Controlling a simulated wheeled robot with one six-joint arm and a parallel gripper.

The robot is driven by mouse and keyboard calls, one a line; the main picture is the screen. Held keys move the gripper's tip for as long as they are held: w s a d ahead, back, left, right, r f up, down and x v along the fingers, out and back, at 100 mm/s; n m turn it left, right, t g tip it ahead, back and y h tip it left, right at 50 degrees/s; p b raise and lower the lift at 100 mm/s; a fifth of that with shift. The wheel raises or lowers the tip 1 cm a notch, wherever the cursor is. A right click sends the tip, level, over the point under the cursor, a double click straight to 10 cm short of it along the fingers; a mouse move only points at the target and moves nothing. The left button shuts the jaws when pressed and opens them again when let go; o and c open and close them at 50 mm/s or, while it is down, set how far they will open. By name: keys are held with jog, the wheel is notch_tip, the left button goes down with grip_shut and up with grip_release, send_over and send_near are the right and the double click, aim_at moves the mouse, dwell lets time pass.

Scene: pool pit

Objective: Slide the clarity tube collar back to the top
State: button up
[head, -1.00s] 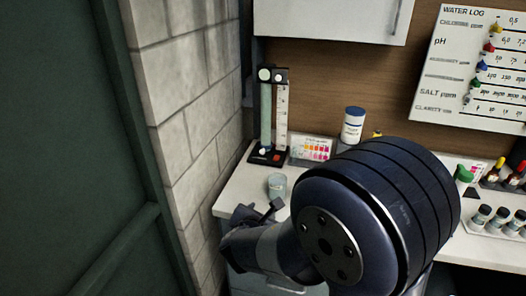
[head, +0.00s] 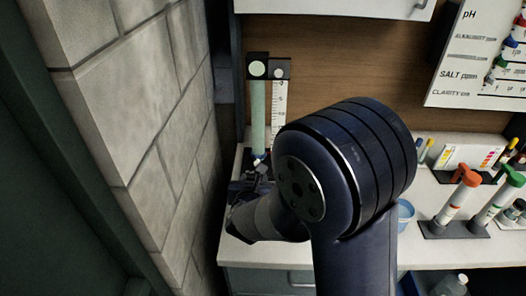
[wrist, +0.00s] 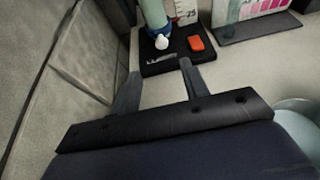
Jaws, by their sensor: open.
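The clarity tube (head: 258,115) is a pale green upright cylinder by the wall. A black block (head: 257,62) with a pale disc is at its top, beside a white ruled scale (head: 279,102). A blue ring with a white knob (wrist: 160,39) is at the tube's foot; I cannot tell whether it is the collar. The black base (wrist: 179,57) carries an orange-red block (wrist: 196,43). My gripper (wrist: 159,68) is open and empty in front of the base, its fingers apart. It also shows, partly hidden by my arm, in the head view (head: 250,185).
A block wall (head: 140,130) stands close on the left. A colour chart (wrist: 258,14) on a dark stand is to the right of the tube. A pale cup (wrist: 298,120) is right of my gripper. Bottles on stands (head: 458,200) are farther right.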

aim_at(258, 161)
jog(key=shift+w+d+f, duration=0.15)
jog(key=shift+w+d, duration=0.05)
jog(key=shift+w, duration=0.35)
jog(key=p+x, duration=0.1)
jog(key=x, duration=0.8)
jog(key=shift+w+p, duration=0.25)
jog(key=shift+p, duration=0.15)
jog(key=shift+f, duration=0.1)
jog(key=shift+c, duration=0.4)
grip_shut()
